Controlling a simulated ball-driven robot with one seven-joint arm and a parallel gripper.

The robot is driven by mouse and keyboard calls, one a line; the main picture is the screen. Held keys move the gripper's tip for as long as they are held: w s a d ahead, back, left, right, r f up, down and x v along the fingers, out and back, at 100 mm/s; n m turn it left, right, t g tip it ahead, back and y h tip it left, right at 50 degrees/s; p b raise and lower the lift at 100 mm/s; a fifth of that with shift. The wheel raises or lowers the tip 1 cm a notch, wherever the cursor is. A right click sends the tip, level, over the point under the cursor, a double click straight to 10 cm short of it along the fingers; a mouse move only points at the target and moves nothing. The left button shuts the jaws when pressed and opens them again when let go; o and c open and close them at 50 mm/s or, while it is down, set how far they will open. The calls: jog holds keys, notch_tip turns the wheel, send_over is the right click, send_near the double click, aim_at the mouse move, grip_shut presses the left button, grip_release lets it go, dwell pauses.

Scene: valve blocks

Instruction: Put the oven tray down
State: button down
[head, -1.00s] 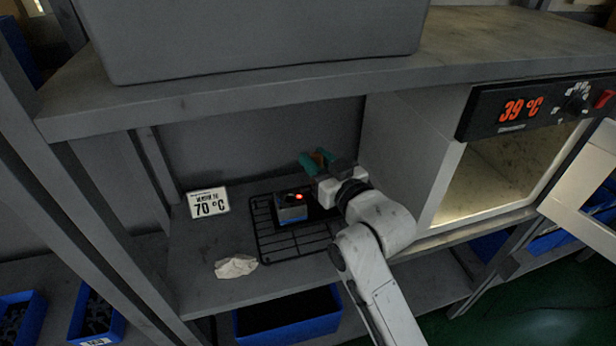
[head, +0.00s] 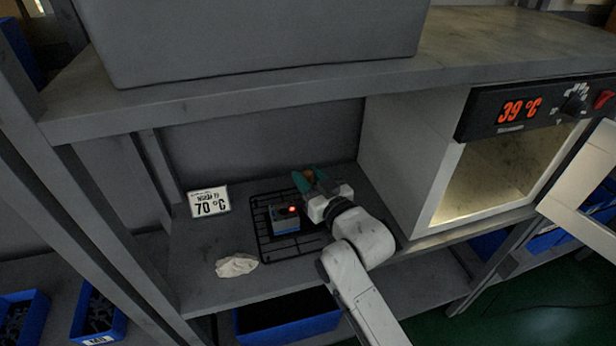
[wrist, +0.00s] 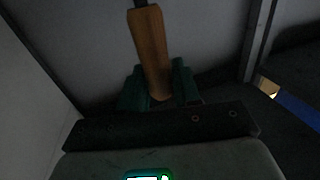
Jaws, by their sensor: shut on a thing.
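The oven tray (head: 263,243) is a dark wire rack over the grey shelf, left of the oven. I cannot tell whether it rests on the shelf or hangs just above it. A blue and grey valve block (head: 285,219) with a lit red light is on the tray. My gripper (head: 304,180), with green fingers, is at the tray's back right. In the wrist view, my gripper (wrist: 160,92) is shut on a wooden handle (wrist: 151,50) with a dark metal end. Where the handle joins the tray is hidden.
A 70 °C sign (head: 209,203) stands left of the tray, and a crumpled pale cloth (head: 237,265) lies at its front left. The oven (head: 505,175) is at right with its door (head: 585,205) open. A shelf board (head: 250,95) overhangs the work area.

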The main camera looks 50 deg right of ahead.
jog(key=c, duration=0.8)
grip_release()
jog(key=shift+f, duration=0.1)
jog(key=b+v, duration=0.2)
jog(key=v, duration=1)
jog(key=s+a+f+n+g+y, duration=0.1)
jog(key=a+f+g+y, duration=0.2)
jog(key=f, duration=0.4)
jog(key=s+a+f+n+g+y, duration=0.1)
jog(key=a+f+g, duration=0.25)
jog(key=f, duration=0.25)
jog(key=s+a+f+g, duration=0.1)
jog(key=s+f+g, duration=0.1)
jog(key=s+g, duration=0.1)
jog(key=s+a+f+n+g+y, duration=0.1)
jog(key=s+f+g, duration=0.2)
jog(key=s, duration=0.2)
jog(key=s+a+f+g, duration=0.2)
jog(key=s+g, duration=0.1)
jog(key=s, duration=0.1)
jog(key=shift+s+a+f+g+y, duration=0.1)
jog(key=shift+s+f+g+y, duration=0.1)
jog(key=shift+f+g+y, duration=0.15)
